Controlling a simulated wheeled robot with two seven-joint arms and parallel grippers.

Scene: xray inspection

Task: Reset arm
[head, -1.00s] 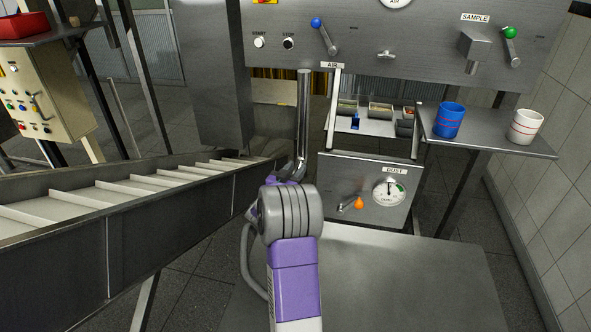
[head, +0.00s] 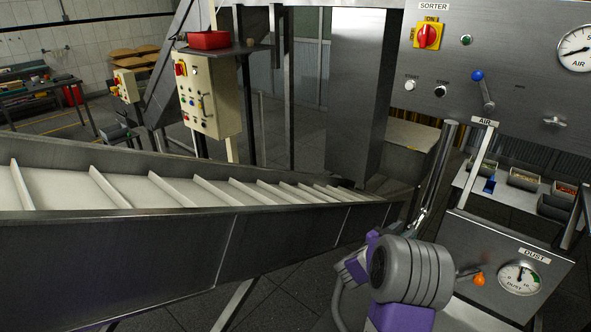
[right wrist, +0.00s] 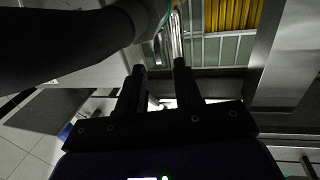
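My right arm rises from the bottom of the head view, with its grey ribbed joint and purple links below a slanted metal pipe. In the right wrist view my right gripper (right wrist: 158,72) has its two dark fingers apart, with nothing seen held between them. The metal pipe (head: 439,170) stands just beyond the arm in the head view. It also shows past the fingertips in the right wrist view (right wrist: 175,38). The fingers are mostly hidden by the arm in the head view. My left gripper is not in view.
A slatted conveyor (head: 150,190) fills the left. The sorter panel (head: 500,60) with a blue-knobbed lever (head: 484,92) is at upper right. The dust panel (head: 490,250) with an orange-knobbed lever (head: 478,280) is close to the arm's right. A control box (head: 212,98) stands behind the conveyor.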

